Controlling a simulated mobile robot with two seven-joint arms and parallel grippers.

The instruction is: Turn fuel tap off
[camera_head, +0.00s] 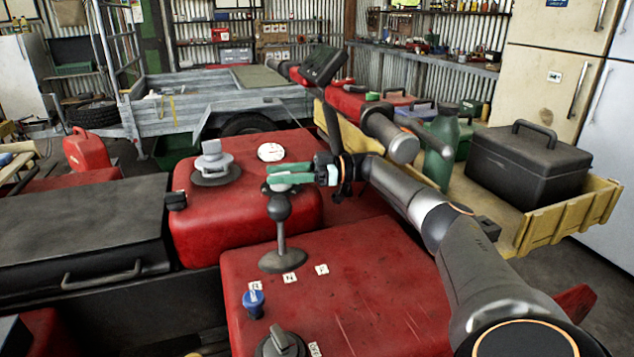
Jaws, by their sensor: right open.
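A dark grey rotary knob (282,345), which looks like the fuel tap, sits on the red body panel (370,290) at the bottom edge of the picture. The frame cuts off its lower part. A small white label (315,349) beside it seems to read OFF. My right gripper (277,177) has green fingers, is open and looks empty. It is above the red bodywork, well beyond the knob and not touching it. My right arm reaches in from the lower right. My left gripper is not in view.
A grey lever with a round knob (279,208) stands just below my right gripper in the picture. A blue knob (254,303) is near the tap. A grey cap (213,162) tops the red tank (240,220). A black toolbox (527,165) sits in a yellow tray at right.

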